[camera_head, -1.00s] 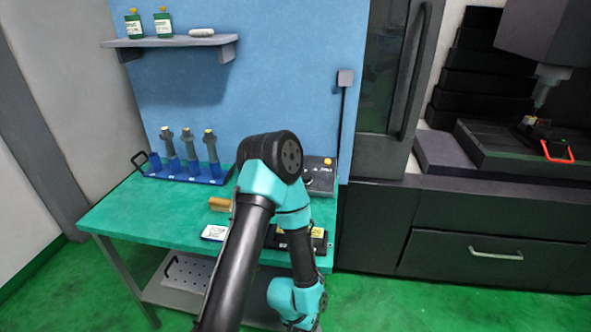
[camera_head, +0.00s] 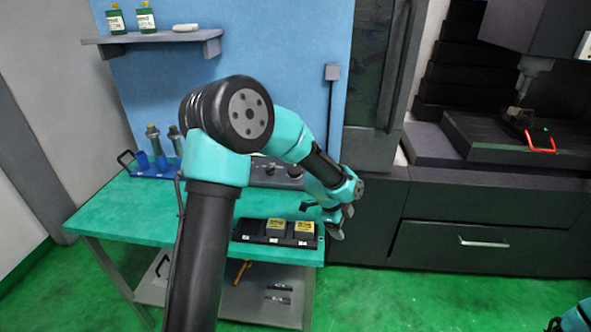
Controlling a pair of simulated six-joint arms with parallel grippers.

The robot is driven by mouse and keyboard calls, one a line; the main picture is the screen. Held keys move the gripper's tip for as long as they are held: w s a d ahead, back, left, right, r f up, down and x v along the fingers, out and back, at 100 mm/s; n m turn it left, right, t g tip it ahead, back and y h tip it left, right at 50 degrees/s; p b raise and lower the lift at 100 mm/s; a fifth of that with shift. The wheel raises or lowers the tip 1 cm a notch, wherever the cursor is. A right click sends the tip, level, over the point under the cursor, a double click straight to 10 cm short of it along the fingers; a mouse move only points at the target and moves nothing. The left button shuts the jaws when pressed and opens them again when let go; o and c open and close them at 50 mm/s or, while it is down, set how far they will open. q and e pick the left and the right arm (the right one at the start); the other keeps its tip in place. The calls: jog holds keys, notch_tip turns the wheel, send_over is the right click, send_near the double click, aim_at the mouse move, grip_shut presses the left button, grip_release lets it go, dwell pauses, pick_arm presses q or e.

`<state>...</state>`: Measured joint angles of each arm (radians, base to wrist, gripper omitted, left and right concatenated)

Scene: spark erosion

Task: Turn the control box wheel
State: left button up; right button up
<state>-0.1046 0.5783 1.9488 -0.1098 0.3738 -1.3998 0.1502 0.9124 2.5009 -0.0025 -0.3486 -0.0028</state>
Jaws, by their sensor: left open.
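The control box (camera_head: 262,178) stands at the back right of the green workbench, dark, with round knobs on it. One knob (camera_head: 295,170) shows just left of my left forearm. My left arm hides part of the box, and I cannot tell which round part is the wheel. My left gripper (camera_head: 321,217) is open and empty, above the bench's right edge, right of and in front of the box and apart from it.
A black tray with yellow-labelled blocks (camera_head: 276,230) lies at the bench's front right, close to the left gripper. A blue rack (camera_head: 150,172) with cylindrical holders stands at the back left. A dark machine cabinet (camera_head: 480,215) is on the right.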

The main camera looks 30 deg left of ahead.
pick_arm(q)
jog(key=w+a+r+m+y, duration=0.2)
jog(key=w+a+r+m, duration=0.1)
jog(key=a, duration=0.5)
jog(key=w+a+r+m+t+y, duration=0.1)
jog(key=w+a+r+m, duration=0.3)
jog(key=a+r+m, duration=0.2)
jog(key=w+a+r+m+y, duration=0.2)
jog(key=w+a+r+m, duration=0.1)
jog(key=a+r, duration=0.5)
jog(key=shift+w+a+r+m+y, duration=0.25)
jog(key=shift+a+m+y, duration=0.05)
jog(key=shift+a+m, duration=0.65)
jog(key=shift+f, duration=0.1)
jog(key=x, duration=1.7)
jog(key=shift+w, duration=0.35)
jog(key=shift+d+f, duration=0.1)
jog(key=c, duration=0.9)
